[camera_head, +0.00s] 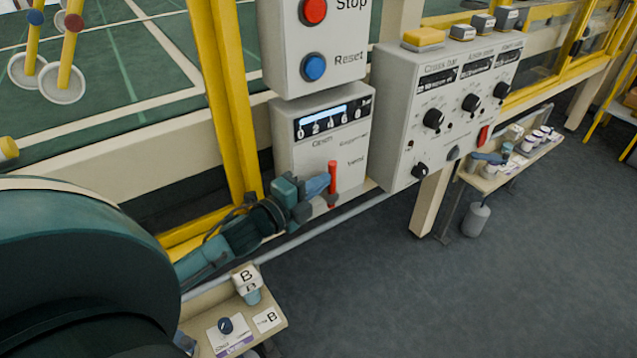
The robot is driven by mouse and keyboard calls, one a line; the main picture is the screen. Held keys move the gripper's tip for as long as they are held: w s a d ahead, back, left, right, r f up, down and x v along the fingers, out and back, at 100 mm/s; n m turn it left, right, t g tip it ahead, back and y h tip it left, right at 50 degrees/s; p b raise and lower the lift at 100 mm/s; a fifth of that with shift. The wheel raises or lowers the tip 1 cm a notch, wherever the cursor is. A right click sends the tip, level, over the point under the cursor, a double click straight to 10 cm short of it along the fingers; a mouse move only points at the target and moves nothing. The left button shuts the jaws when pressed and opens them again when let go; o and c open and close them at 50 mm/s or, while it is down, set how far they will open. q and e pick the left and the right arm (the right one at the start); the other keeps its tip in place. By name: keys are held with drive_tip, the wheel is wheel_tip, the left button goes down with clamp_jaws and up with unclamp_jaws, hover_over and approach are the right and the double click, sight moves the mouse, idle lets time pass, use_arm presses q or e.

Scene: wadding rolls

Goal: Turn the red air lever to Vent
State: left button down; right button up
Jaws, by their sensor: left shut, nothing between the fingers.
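The red air lever (332,174) stands roughly upright at the lower part of the small counter panel (291,158), near small printed labels, the lower one seeming to read Vent. My left gripper (328,190) is at the lever, its fingers shut with nothing held between them. The fingers lie at the lever's left side and lower end and hide part of it. I cannot tell whether they touch it. My right gripper is not in view.
Above is a box with a red Stop button (314,11) and a blue Reset button (314,67). A knob panel (397,95) juts out to the right. A yellow post (222,90) stands left of the lever. A small shelf with B labels (278,334) is below. Open floor lies right.

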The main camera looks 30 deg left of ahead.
sight(332, 172)
use_arm(q)
drive_tip(key=shift+r, duration=0.1)
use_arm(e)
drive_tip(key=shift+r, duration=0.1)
use_arm(q)
drive_tip(key=w+r+g+p, duration=0.1)
drive_tip(key=p, duration=0.3)
drive_tip(key=r+g+p, duration=0.1)
drive_tip(key=p, duration=0.4)
drive_tip(key=shift+w+d+m+g, duration=0.25)
drive_tip(key=shift+w+m+g, duration=0.05)
drive_tip(key=shift+w, duration=0.1)
drive_tip(key=shift+w+d+f+y+p, duration=0.3)
drive_tip(key=shift+w+p, duration=0.2)
drive_tip(key=shift+p, duration=0.35)
drive_tip(key=shift+d+p+x, duration=0.2)
drive_tip(key=shift+x, duration=0.75)
drive_tip(key=shift+d+p+x, duration=0.15)
drive_tip(key=shift+d+x, duration=0.05)
drive_tip(key=shift+x, duration=0.75)
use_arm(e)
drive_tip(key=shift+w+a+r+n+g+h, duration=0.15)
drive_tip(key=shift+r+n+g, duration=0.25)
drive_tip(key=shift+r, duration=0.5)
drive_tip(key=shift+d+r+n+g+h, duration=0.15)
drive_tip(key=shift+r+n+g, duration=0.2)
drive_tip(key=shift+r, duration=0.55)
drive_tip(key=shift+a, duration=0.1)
